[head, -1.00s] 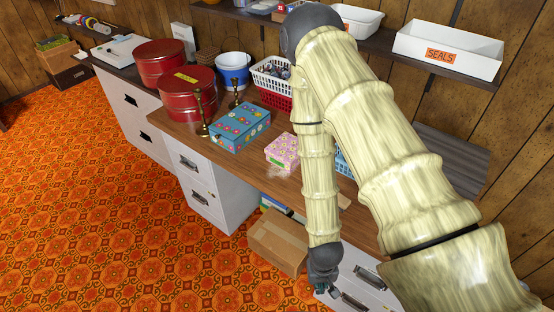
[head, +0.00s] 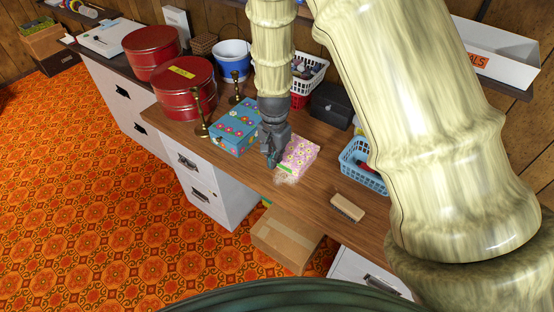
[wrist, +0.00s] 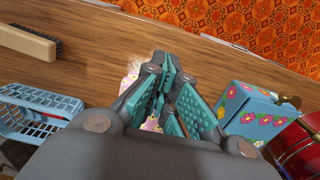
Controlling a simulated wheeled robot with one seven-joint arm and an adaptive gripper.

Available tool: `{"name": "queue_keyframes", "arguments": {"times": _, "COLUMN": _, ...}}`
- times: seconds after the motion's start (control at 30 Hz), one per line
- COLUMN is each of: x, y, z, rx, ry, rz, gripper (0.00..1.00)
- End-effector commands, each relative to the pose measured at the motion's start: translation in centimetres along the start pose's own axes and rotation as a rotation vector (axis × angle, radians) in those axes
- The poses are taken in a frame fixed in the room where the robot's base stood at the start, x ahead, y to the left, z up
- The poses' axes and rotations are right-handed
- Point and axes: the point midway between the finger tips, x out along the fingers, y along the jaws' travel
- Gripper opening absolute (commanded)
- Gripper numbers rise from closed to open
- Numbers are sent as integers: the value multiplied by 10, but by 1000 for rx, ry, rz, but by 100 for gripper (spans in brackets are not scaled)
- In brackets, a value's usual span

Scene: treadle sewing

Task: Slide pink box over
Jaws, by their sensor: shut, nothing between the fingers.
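The pink box (head: 301,153) with pale flowers and a green label sits on the wooden tabletop (head: 310,198), right of a blue flowered box (head: 233,130). My gripper (head: 271,162) points down just left of the pink box, in the gap between the two boxes. Its teal-padded fingers are together and empty. I cannot tell whether they touch the pink box. In the wrist view, my fingers (wrist: 170,88) hide most of the pink box, and only small pink patches show behind them. The blue box stands at the right there (wrist: 262,115).
A pale dusty patch (head: 287,179) lies at the pink box's front edge. A brush (head: 347,207) and a blue basket (head: 360,165) are to the right. Two brass candlesticks (head: 200,118), red tins (head: 184,90) and a black box (head: 331,105) stand nearby. Bare tabletop lies in front.

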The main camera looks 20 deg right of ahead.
Motion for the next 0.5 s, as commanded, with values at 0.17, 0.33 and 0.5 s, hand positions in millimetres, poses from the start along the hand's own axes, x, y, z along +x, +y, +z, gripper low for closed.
{"name": "queue_keyframes", "arguments": {"times": 0.17, "x": 15, "y": -2, "z": 3, "rx": -5, "ry": -2, "rz": 2, "gripper": 0}}
{"name": "queue_keyframes", "arguments": {"times": 0.33, "x": 33, "y": -2, "z": 2, "rx": -5, "ry": -1, "rz": 1, "gripper": 0}}
{"name": "queue_keyframes", "arguments": {"times": 0.5, "x": 52, "y": 0, "z": 2, "rx": -3, "ry": -1, "rz": 2, "gripper": 0}}
